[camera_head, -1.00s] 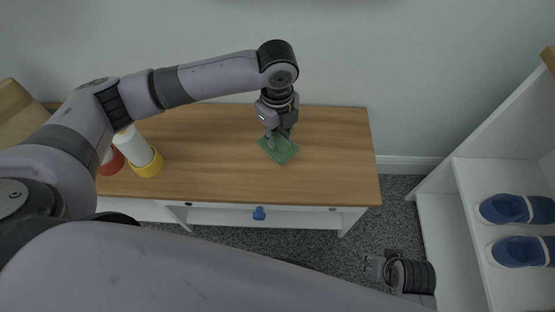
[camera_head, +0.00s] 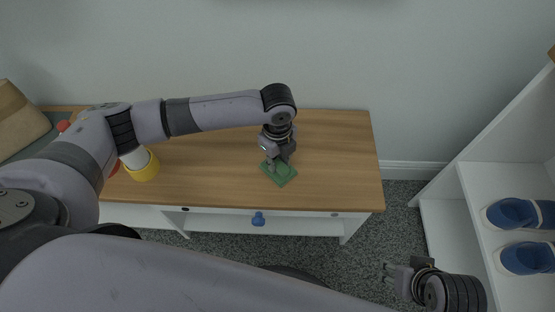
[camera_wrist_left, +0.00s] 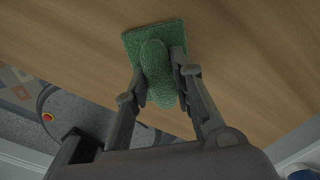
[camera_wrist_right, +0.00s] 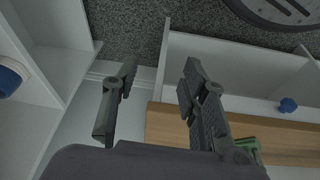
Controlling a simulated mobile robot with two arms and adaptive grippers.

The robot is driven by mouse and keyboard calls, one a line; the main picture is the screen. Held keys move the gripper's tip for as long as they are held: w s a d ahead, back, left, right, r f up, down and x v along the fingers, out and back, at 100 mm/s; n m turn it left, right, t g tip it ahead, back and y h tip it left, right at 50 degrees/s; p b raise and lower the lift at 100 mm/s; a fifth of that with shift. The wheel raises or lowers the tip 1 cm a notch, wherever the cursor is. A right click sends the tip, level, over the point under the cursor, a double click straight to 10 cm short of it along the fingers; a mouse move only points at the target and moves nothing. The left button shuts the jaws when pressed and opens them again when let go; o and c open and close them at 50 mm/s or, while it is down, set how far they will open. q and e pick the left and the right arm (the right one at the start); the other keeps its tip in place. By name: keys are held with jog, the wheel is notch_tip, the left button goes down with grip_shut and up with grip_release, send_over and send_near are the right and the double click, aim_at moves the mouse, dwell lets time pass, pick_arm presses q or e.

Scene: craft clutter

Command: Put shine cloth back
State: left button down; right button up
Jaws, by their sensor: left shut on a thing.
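The shine cloth is green, a flat square (camera_head: 286,180) with a raised bunched ridge (camera_wrist_left: 157,62) in its middle. It is at the front middle of the wooden bench top. My left gripper (camera_head: 279,164) points down over it. In the left wrist view the fingers (camera_wrist_left: 158,88) are shut on the ridge. Whether the cloth touches the wood or is just above it, I cannot tell. My right gripper (camera_head: 388,270) is low in front of the bench's right end, open and empty; its parted fingers (camera_wrist_right: 155,88) show in the right wrist view.
The wooden bench top (camera_head: 335,150) is clear to the right of the cloth. A white bottle with a yellow base (camera_head: 145,172) stands at its left, partly behind my arm. A white shelf at right holds blue shoes (camera_head: 515,213).

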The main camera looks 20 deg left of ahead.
aim_at(278, 162)
pick_arm(q)
jog(key=c, duration=1.4)
grip_release()
jog(key=shift+o, duration=0.2)
jog(key=shift+r, duration=0.5)
notch_tip(278, 162, up, 11)
jog(key=p, duration=0.3)
jog(key=shift+p, duration=0.3)
pick_arm(e)
jog(key=s+x, duration=0.2)
jog(key=x, duration=1)
jog(key=shift+s+f+g, duration=0.15)
jog(key=shift+f+g, duration=0.25)
jog(key=shift+f, duration=0.05)
jog(key=shift+a, duration=0.1)
